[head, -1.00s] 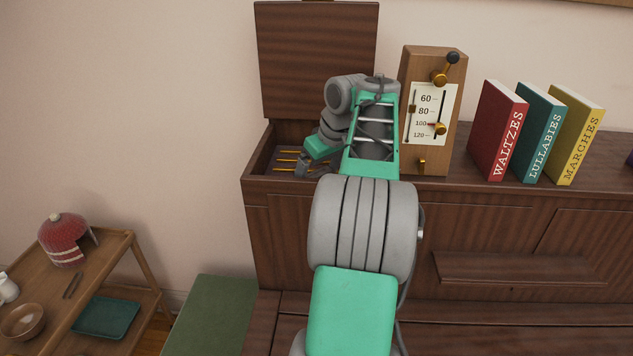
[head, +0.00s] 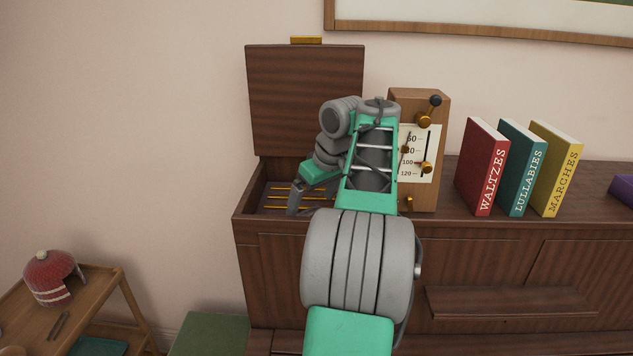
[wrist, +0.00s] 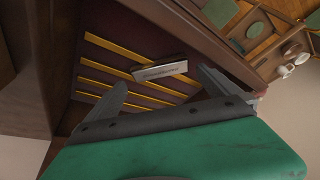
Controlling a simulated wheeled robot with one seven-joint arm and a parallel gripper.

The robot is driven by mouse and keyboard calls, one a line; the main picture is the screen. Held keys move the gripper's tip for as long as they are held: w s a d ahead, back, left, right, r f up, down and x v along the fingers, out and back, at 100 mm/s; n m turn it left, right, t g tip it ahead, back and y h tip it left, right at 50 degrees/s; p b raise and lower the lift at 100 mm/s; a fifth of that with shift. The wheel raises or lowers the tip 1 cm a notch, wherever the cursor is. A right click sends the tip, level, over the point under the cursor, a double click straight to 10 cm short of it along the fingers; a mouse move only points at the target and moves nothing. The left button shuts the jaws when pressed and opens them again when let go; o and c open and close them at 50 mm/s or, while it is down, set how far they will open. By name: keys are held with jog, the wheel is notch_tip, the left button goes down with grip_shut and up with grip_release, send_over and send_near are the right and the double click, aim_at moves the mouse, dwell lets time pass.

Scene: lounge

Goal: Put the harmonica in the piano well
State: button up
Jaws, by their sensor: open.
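The harmonica (wrist: 160,70) is a small pale bar with dark marking along its side. In the wrist view it lies in the piano well (wrist: 115,27), across the gold strips on its dark floor. My gripper (wrist: 160,84) is open, with its two fingers spread on either side of the harmonica and no visible grip on it. In the head view my gripper (head: 296,203) reaches down into the well (head: 247,196) at the left end of the piano top. The harmonica cannot be made out there. The well's lid (head: 305,100) stands upright.
A wooden metronome (head: 420,150) stands just right of the well, close to my arm. Red (head: 483,168), teal (head: 521,170) and yellow (head: 556,170) books stand farther right. A low wooden cart (head: 95,300) with a red domed object (head: 52,277) is at lower left.

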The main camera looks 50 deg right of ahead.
jog(key=p+v, duration=0.3)
jog(key=v, duration=0.4)
jog(key=shift+y, duration=0.3)
jog(key=w+a, duration=0.1)
jog(key=a, duration=0.2)
jog(key=w+a, duration=0.2)
jog(key=a, duration=0.2)
jog(key=w+a, duration=0.2)
jog(key=a, duration=0.1)
jog(key=shift+w+a, duration=0.15)
jog(key=shift+a, duration=0.2)
jog(key=s+a+f, duration=0.1)
jog(key=a+f, duration=0.2)
jog(key=a, duration=0.8)
jog(key=s+a+f, duration=0.2)
jog(key=a+f, duration=0.1)
jog(key=a, duration=0.8)
jog(key=s+a+f+n, duration=0.1)
jog(key=s+a+f, duration=0.4)
jog(key=s+f, duration=0.2)
jog(key=shift+f, duration=0.2)
jog(key=shift+d, duration=0.1)
